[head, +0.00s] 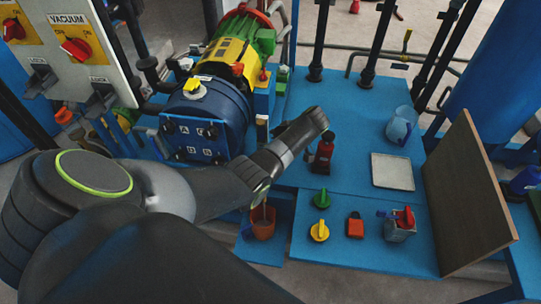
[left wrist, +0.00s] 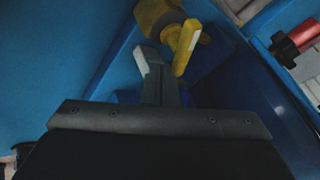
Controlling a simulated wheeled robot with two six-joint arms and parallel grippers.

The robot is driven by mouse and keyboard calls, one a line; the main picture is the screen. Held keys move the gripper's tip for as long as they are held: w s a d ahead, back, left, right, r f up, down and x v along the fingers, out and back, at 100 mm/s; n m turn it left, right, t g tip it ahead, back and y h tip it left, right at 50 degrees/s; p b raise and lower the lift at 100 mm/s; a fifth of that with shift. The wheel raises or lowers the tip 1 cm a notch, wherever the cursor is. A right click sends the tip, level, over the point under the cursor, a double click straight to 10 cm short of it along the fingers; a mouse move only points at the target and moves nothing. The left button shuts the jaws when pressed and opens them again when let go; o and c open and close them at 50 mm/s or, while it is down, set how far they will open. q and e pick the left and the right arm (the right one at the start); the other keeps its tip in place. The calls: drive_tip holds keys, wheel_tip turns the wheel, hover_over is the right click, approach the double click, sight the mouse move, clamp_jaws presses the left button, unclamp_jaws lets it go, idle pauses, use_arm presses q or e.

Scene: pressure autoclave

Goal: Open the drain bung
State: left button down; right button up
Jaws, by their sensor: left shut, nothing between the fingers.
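A yellow lever (left wrist: 187,47) on a yellow, rounded body (left wrist: 158,17) shows in the left wrist view, by a blue wall; I cannot tell for certain that it is the drain bung. My left gripper (left wrist: 152,62) is shut and empty. Its fingers appear close to the left of the lever; I cannot tell whether they touch it. In the head view, my left arm reaches across the front of the blue vessel (head: 203,112) and hides part of its underside. An orange cup (head: 263,223) stands below the arm. My right gripper is not in view.
Green (head: 321,199) and yellow (head: 319,231) valve handles, a small red block (head: 355,227) and a red-handled valve (head: 400,225) lie on the blue bench (head: 346,263). A brown board (head: 466,195) stands at right.

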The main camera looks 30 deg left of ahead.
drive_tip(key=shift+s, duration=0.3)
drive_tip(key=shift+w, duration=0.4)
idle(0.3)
